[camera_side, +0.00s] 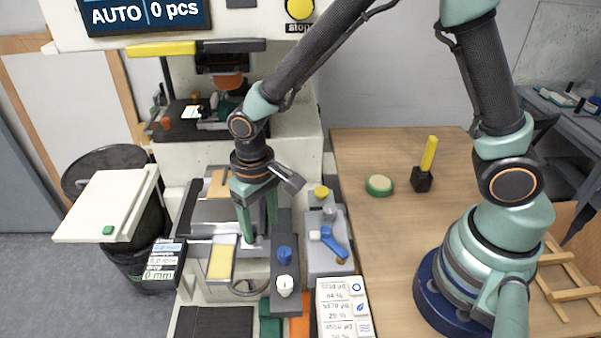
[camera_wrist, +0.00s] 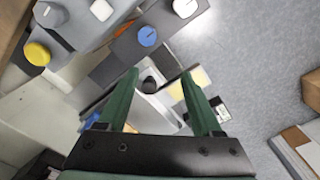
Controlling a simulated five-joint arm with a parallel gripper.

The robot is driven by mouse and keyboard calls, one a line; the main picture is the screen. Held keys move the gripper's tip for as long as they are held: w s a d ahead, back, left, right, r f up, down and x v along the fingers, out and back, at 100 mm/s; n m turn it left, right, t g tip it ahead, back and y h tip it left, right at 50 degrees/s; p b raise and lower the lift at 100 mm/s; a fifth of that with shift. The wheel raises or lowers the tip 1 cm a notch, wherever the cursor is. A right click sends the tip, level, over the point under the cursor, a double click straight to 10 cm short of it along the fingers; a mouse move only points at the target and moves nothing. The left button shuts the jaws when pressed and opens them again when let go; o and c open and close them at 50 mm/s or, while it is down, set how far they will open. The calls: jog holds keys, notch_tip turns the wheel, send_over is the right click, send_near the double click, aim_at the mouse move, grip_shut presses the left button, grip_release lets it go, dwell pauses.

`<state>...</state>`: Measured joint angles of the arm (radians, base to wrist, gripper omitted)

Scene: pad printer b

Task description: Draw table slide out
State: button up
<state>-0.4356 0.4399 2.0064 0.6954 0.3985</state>
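The table slide (camera_side: 208,229) is a grey metal plate low at the front of the pad printer, below the print head. A pale yellow pad in a light frame (camera_side: 221,262) sits at its front; a yellow patch also shows in the wrist view (camera_wrist: 190,84). My gripper (camera_side: 258,228) points down at the right side of the slide. In the wrist view my gripper (camera_wrist: 158,78) has its two green fingers apart. A dark round knob (camera_wrist: 150,86) on a light grey part shows between the fingertips. I cannot tell whether the fingers touch it.
A dark grey panel with a blue knob (camera_side: 284,254) and a white knob stands close right of my gripper. A cream tray (camera_side: 108,204) lies over a black bin at left. A wooden table (camera_side: 400,235) is at right.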

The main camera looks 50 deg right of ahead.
jog(key=w+d+r+m, duration=0.1)
jog(key=w+r+m, duration=0.4)
jog(key=w+m, duration=0.1)
jog(key=f, duration=1.1)
jog(key=shift+d+f, duration=0.2)
jog(key=shift+f, duration=0.1)
jog(key=shift+c, duration=0.3)
grip_shut()
jog(key=shift+r, duration=0.1)
dwell(0.5)
